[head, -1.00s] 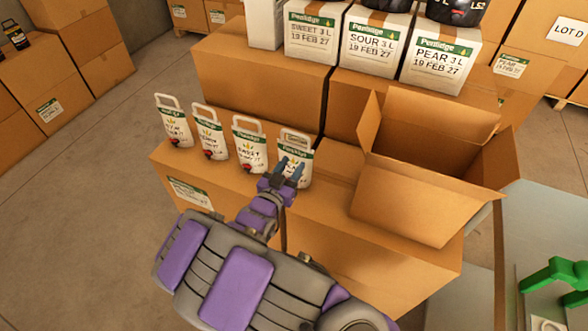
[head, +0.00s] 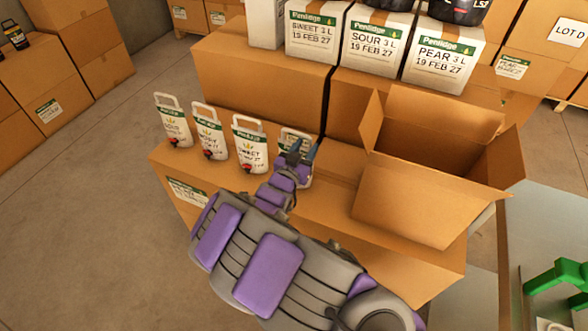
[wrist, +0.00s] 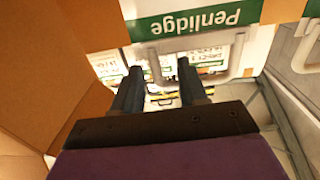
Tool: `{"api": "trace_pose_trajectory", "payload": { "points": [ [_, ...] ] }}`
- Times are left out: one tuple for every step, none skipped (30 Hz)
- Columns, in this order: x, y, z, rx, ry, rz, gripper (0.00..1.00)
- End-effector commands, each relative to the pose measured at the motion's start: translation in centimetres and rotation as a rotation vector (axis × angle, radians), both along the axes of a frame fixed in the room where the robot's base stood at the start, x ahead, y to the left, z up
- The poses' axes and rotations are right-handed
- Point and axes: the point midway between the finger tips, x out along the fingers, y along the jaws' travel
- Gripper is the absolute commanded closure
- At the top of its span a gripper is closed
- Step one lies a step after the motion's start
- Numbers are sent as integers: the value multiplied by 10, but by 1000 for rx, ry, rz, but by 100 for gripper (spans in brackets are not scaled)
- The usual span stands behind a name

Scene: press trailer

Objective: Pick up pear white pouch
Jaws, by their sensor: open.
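Four white pouches with green bands, top handles and red taps stand in a row on a brown carton. Three are clear: the left pouch (head: 174,128), the second pouch (head: 209,140) and the third pouch (head: 250,153). The right-hand pouch (head: 289,134) is largely hidden behind my gripper (head: 305,150). Its flavour word is hidden and I cannot tell which pouch is pear. In the wrist view my gripper (wrist: 160,86) is open, its fingers at a pouch handle (wrist: 239,55) below an upside-down Penlidge band (wrist: 200,18). I see no grip on it.
An open, empty-looking carton (head: 420,195) stands close to the right of the pouches. Behind are large cartons (head: 262,85) carrying white boxes, including one marked PEAR 3 L (head: 440,62). A green object (head: 558,278) lies at the lower right. Floor (head: 90,220) is clear at left.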

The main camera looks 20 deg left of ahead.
Motion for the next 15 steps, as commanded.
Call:
{"api": "trace_pose_trajectory", "payload": {
  "points": [
    [1,-1,0,0,-1,0,58],
    [1,-1,1,0,-1,0,58],
    [1,-1,1,0,-1,0,58],
    [1,-1,1,0,-1,0,58],
    [1,-1,1,0,-1,0,58],
    [1,-1,1,0,-1,0,58],
    [1,-1,1,0,-1,0,58],
    [1,-1,1,0,-1,0,59],
    [1,0,1,0,-1,0,62],
    [1,0,0,0,-1,0,65],
    [1,0,0,0,-1,0,68],
    [1,0,0,0,-1,0,72],
    [1,1,0,0,-1,0,75],
    [1,1,0,0,-1,0,78],
    [1,1,0,0,-1,0,82]
  ]
}}
